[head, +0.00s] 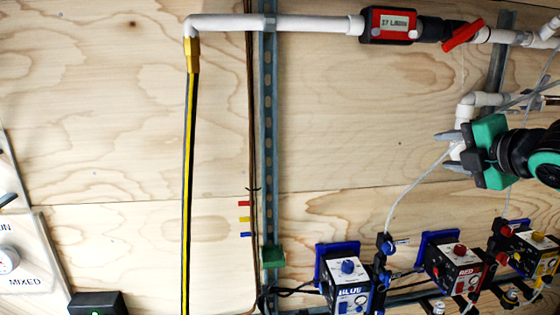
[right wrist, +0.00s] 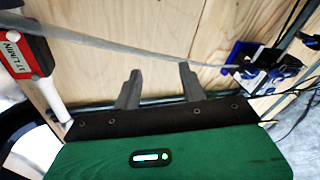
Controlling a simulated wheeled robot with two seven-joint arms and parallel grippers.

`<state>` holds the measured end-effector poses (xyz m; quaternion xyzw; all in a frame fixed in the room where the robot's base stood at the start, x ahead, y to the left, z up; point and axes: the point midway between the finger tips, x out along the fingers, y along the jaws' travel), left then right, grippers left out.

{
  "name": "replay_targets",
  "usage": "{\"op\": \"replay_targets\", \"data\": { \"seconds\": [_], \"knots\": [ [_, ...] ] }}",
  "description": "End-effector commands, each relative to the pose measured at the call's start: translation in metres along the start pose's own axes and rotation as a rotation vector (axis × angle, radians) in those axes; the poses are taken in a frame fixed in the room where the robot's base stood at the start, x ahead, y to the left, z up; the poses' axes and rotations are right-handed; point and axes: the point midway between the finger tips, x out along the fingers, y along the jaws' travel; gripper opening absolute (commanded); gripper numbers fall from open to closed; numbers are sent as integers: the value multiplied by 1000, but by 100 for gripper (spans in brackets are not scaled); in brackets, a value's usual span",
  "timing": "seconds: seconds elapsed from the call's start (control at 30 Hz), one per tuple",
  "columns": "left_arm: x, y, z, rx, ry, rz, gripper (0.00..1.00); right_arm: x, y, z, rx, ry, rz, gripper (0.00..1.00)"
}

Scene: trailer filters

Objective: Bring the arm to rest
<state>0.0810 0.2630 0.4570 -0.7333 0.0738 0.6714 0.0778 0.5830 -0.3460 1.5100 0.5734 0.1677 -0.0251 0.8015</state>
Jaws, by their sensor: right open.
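My right gripper (head: 442,150) is at the right in the head view, its green body in front of the plywood wall and its grey fingers pointing left. The fingers are apart. A white pipe elbow (head: 466,106) shows behind and beside them; I cannot tell the depth gap. In the right wrist view the two fingers (right wrist: 160,72) stand apart with nothing held between them, and a pale tube (right wrist: 130,48) passes across beyond them. My left gripper is not in view.
A white pipe (head: 280,23) with a red meter (head: 390,25) and red valve handle (head: 462,34) runs along the top. The blue pump (head: 347,285), red pump (head: 457,268) and yellow pump (head: 535,252) line the lower right. Bare plywood (head: 350,130) lies left of the gripper.

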Motion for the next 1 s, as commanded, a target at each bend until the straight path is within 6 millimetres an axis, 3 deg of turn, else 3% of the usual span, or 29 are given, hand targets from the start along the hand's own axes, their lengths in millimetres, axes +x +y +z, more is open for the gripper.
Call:
{"op": "replay_targets", "data": {
  "seconds": [0.03, 0.2, 0.5, 0.77, 1.0],
  "knots": [
    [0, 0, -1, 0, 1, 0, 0, 14, -16, -14, 33, 21, -25, 42],
    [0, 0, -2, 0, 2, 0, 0, 47, -65, -54, 156, 60, -94, 42],
    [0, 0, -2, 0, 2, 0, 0, 79, -157, -124, 405, 94, -224, 42],
    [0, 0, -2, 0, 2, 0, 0, 84, -237, -179, 650, 79, -346, 42],
    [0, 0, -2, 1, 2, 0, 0, 69, -310, -226, 891, 19, -467, 42]
  ]
}}
